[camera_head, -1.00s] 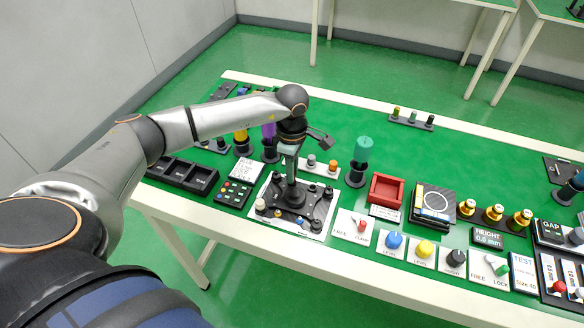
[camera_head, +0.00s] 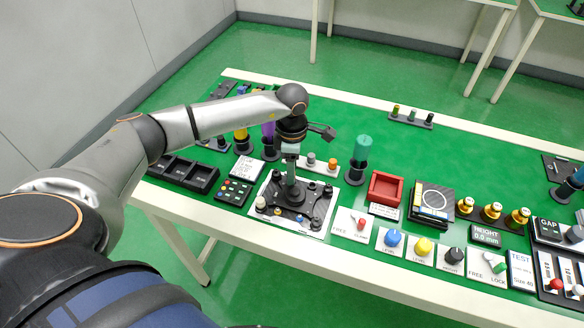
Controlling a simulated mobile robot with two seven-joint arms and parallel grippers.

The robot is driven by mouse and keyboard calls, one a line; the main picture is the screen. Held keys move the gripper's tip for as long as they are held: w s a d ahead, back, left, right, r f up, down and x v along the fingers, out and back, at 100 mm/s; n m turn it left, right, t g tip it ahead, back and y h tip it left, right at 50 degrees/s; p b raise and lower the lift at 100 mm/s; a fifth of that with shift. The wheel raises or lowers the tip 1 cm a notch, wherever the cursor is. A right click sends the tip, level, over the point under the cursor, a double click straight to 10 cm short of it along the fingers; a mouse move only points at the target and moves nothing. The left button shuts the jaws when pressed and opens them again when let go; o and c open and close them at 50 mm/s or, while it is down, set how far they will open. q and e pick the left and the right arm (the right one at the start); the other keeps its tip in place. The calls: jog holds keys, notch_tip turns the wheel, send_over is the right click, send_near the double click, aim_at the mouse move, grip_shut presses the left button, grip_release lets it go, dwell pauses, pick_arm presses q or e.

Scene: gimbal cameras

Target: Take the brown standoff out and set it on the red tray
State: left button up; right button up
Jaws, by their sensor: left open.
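The red tray (camera_head: 386,188) is a small open box near the front middle of the table, and it looks empty. My left gripper (camera_head: 290,178) points down over the black fixture (camera_head: 300,213) on a white plate, left of the tray. Its fingers are small and seen nearly edge-on; they are open. I cannot make out the brown standoff; the gripper and fixture parts may hide it. My right gripper is not in view.
A small rack with a grey and an orange piece (camera_head: 333,164) stands behind the fixture. A teal cylinder on a black stand (camera_head: 362,158) rises between fixture and tray. Knob panels (camera_head: 392,239) line the front edge.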

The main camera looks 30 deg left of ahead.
pick_arm(q)
notch_tip(320, 180, up, 12)
jog(key=shift+r+b, duration=0.25)
jog(key=shift+b, duration=0.15)
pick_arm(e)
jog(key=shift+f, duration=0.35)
